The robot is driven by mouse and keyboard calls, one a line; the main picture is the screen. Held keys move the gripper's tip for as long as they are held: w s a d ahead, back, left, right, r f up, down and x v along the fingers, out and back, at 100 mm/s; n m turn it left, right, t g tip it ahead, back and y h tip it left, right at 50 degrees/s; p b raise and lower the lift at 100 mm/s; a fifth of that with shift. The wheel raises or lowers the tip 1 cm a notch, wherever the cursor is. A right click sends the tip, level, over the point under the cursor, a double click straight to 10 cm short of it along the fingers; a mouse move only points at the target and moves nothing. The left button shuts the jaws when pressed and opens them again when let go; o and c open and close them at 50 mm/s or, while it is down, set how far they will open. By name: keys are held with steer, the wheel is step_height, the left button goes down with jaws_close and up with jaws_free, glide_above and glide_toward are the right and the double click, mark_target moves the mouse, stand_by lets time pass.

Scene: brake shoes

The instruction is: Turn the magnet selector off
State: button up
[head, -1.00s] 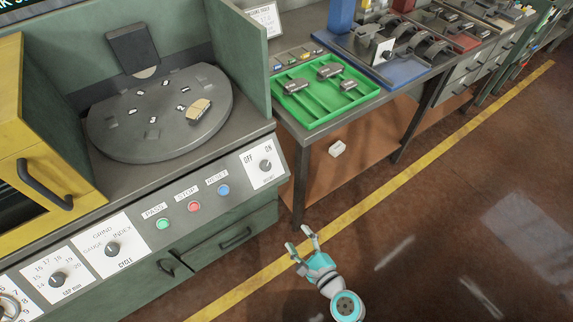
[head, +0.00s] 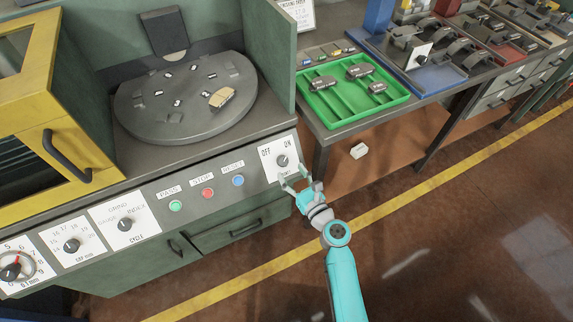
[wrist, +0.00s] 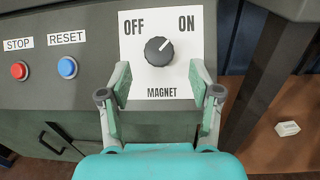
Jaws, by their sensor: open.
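The magnet selector (wrist: 159,51) is a dark round knob on a white plate (wrist: 135,86) marked OFF, ON and MAGNET. Its white pointer line is turned up and to the right, toward ON. In the head view the selector (head: 282,161) is at the right end of the control panel. My gripper (wrist: 160,80) is open and empty, with its fingertips over the lower part of the plate, one on each side below the knob. In the head view my gripper (head: 293,178) is just in front of the plate. I cannot tell whether the fingertips touch the panel.
Blue RESET (wrist: 67,67) and red STOP (wrist: 19,71) buttons lie left of the plate. The round table (head: 190,125) carries a brake shoe (head: 221,98). A green tray (head: 345,118) stands on the bench at right. A small white block (head: 358,151) lies on the shelf below.

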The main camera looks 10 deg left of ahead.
mark_target(284, 164)
steer(key=shift+x, duration=2.05)
steer(key=c, duration=1.1)
